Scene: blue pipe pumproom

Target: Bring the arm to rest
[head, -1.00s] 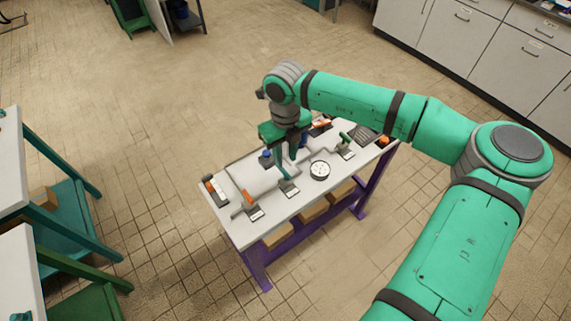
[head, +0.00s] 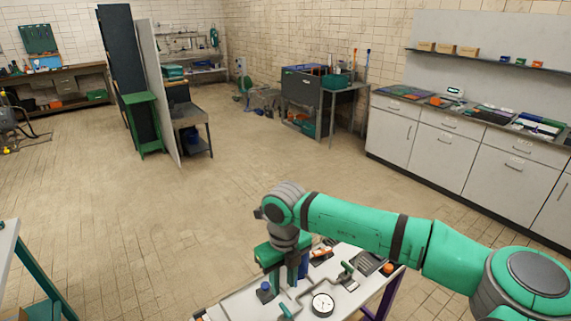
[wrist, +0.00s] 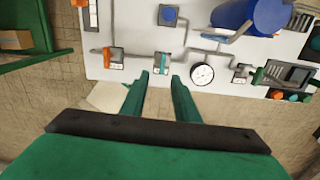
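My green arm (head: 360,225) reaches in from the right in the head view, its wrist bent down over the white-topped bench (head: 236,306). My gripper (head: 285,272) hangs above the bench. In the wrist view my gripper (wrist: 161,82) has its two green fingers apart, with nothing between them. The gauge also shows in the head view (head: 322,304).
The bench carries grey pipes, a blue cylinder (wrist: 252,15), an orange-handled fitting (wrist: 107,54) and a green-handled part (wrist: 270,75). A table (head: 8,245) stands at far left. White cabinets (head: 437,158) line the right wall. The tiled floor behind the bench is clear.

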